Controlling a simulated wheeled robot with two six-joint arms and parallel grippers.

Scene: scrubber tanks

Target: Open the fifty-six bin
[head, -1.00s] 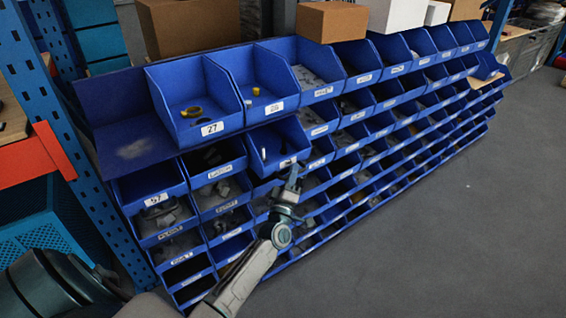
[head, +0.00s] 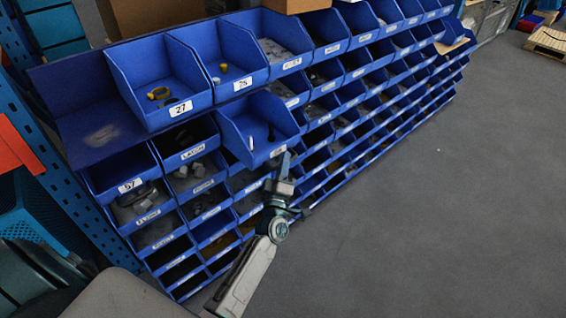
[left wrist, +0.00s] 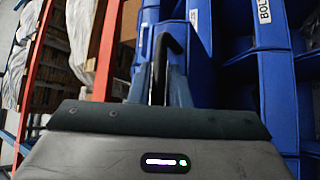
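A blue bin (head: 240,128) in the second row sticks out of the rack and tips forward, with a few small parts inside. Its white front label (head: 277,152) is partly covered, and I cannot read its number. My left gripper (head: 284,165) is at the lower front of this bin, with its fingertips by the label. Whether they grip the bin is unclear. My right gripper is out of view.
The top row holds bins labelled 27 (head: 160,84) and another beside it (head: 224,62). A bin marked 57 (head: 124,178) is at the left. Blue shelving posts (head: 62,172) stand left of the rack. Grey floor (head: 430,220) is open at the right.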

